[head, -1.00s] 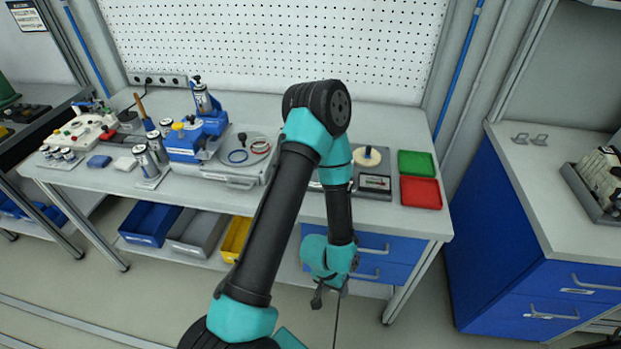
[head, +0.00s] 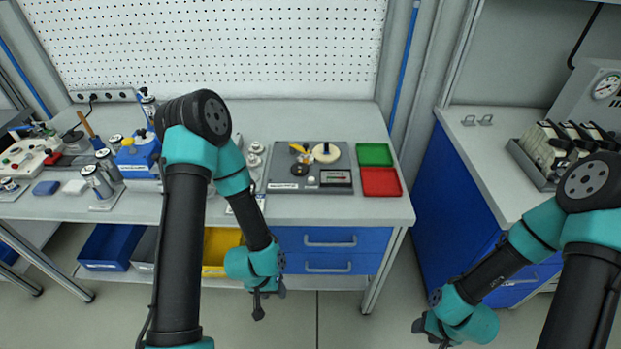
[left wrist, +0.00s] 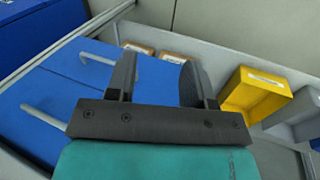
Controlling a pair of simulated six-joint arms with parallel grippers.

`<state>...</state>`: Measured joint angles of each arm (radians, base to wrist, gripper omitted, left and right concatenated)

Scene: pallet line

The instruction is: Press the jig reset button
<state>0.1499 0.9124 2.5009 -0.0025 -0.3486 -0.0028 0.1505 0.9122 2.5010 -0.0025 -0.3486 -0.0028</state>
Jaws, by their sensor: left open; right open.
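No button is clearly labelled as the jig reset button. A blue fixture (head: 138,158) with a yellow knob-like top (head: 127,143) stands on the bench at the left, partly behind my left arm. A grey panel (head: 275,150) on the bench carries a small pale button-like spot (head: 311,180), a dark knob (head: 299,169) and a cream disc (head: 327,152). My left gripper (head: 262,300) hangs in front of the bench, below its top; the left wrist view shows its fingers (left wrist: 156,78) apart and empty. My right gripper (head: 432,334) is low at the right, open, away from the bench.
A green tray (head: 374,154) and a red tray (head: 381,182) sit right of the panel. Blue drawers (head: 328,262) and a yellow bin (head: 215,250) are below; the bin also shows in the left wrist view (left wrist: 254,92). A blue cabinet (head: 455,185) stands at the right.

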